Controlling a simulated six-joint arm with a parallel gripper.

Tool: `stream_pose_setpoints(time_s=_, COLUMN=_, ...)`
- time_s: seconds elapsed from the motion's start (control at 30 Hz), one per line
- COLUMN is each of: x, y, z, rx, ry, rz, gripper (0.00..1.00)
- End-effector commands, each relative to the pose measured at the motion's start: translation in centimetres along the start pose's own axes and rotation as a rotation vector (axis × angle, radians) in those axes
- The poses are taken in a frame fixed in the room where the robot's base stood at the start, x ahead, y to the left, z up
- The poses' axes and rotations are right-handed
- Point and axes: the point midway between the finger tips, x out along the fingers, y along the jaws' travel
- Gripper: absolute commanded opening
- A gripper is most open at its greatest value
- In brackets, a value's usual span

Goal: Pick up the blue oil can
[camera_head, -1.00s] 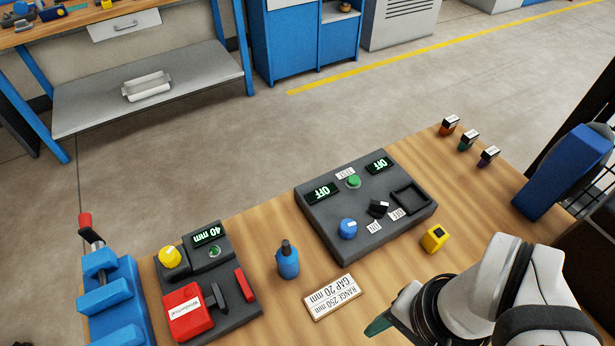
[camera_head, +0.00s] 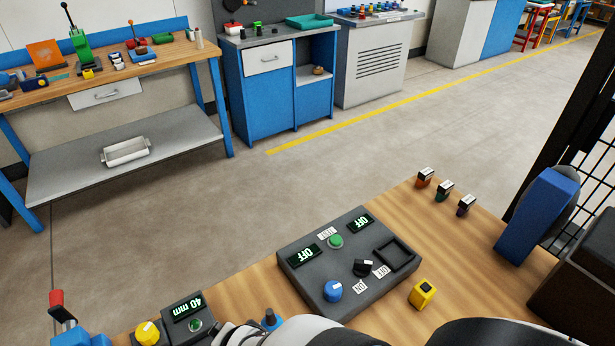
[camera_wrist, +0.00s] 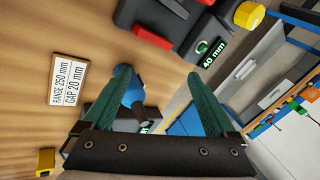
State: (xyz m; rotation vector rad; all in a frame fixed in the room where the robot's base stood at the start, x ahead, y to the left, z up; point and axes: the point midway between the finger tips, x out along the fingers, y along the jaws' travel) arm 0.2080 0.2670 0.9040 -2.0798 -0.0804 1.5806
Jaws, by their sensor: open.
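The blue oil can (camera_head: 270,321) stands on the wooden bench at the bottom of the head view, with my white arm covering its lower part. In the wrist view the oil can (camera_wrist: 134,92) shows just beyond my left-hand finger, which hides part of it. My gripper (camera_wrist: 158,80) is open, with two green fingers spread wide. The can lies toward the left side of the gap. I cannot tell whether the finger touches it. The gripper's fingers are not visible in the head view.
A dark control box (camera_head: 345,262) with a blue knob stands right of the can. A unit with a yellow knob and "40 mm" display (camera_head: 188,308) is at its left. A label plate (camera_wrist: 68,82) lies beside the can. A yellow block (camera_head: 422,294) sits further right.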

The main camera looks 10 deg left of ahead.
Motion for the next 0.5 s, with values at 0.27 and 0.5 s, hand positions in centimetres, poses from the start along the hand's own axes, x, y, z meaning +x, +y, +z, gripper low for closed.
stream_pose_setpoints(time_s=0.27, x=2.8, y=6.0, z=3.7, rx=-0.367, ry=0.667, rz=0.168, gripper=0.91)
stream_pose_setpoints(time_s=0.5, x=1.1, y=6.7, z=2.7, rx=-0.531, ry=0.891, rz=0.173, gripper=0.91)
